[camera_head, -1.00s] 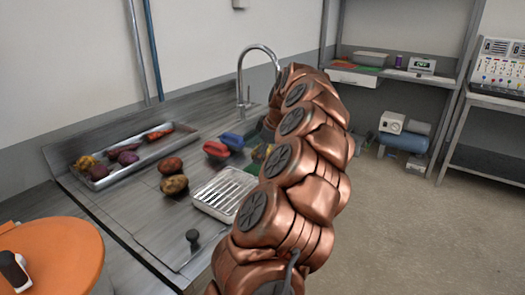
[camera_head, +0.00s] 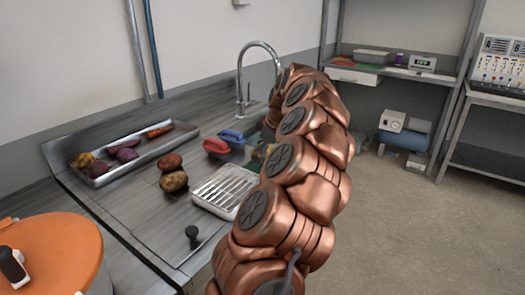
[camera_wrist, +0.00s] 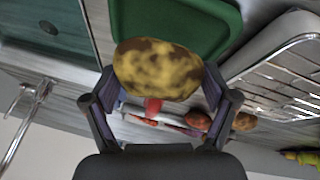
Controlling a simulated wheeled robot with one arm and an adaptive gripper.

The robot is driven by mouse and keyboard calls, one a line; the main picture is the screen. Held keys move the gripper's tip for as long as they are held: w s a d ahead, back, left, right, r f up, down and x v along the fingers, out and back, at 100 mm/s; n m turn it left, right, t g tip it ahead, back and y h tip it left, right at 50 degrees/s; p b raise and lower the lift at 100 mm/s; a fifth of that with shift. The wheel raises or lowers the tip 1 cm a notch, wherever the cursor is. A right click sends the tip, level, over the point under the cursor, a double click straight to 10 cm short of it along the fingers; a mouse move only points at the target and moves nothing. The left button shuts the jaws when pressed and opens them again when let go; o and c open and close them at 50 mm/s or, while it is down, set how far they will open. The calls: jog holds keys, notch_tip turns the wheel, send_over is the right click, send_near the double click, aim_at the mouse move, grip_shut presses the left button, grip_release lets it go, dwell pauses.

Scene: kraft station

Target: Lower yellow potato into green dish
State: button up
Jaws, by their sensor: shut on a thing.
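The yellow potato (camera_wrist: 157,68), mottled with brown patches, is between the fingers of my gripper (camera_wrist: 159,84) in the wrist view. My gripper is shut on it. The green dish (camera_wrist: 205,14) shows behind the potato at the top of the wrist view, partly covered by it. I cannot tell the gap between potato and dish. In the head view, my arm hides the gripper and most of the dish; a small yellowish bit shows beside the arm.
A wire rack tray (camera_head: 224,191) stands beside the dish. A reddish potato (camera_head: 169,162), a brown potato (camera_head: 174,181), a red-handled item (camera_head: 215,146) and a blue-handled item (camera_head: 231,137) are on the counter. A metal tray (camera_head: 148,156) of vegetables lies left. A tap (camera_head: 240,80) rises behind.

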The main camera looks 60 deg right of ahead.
jog(key=shift+f+b, duration=0.95)
jog(key=shift+f, duration=0.6)
dwell(1.1)
jog(key=o, duration=1)
jog(key=shift+o, duration=0.2)
jog(key=v, duration=1.2)
jog(key=shift+w, duration=0.1)
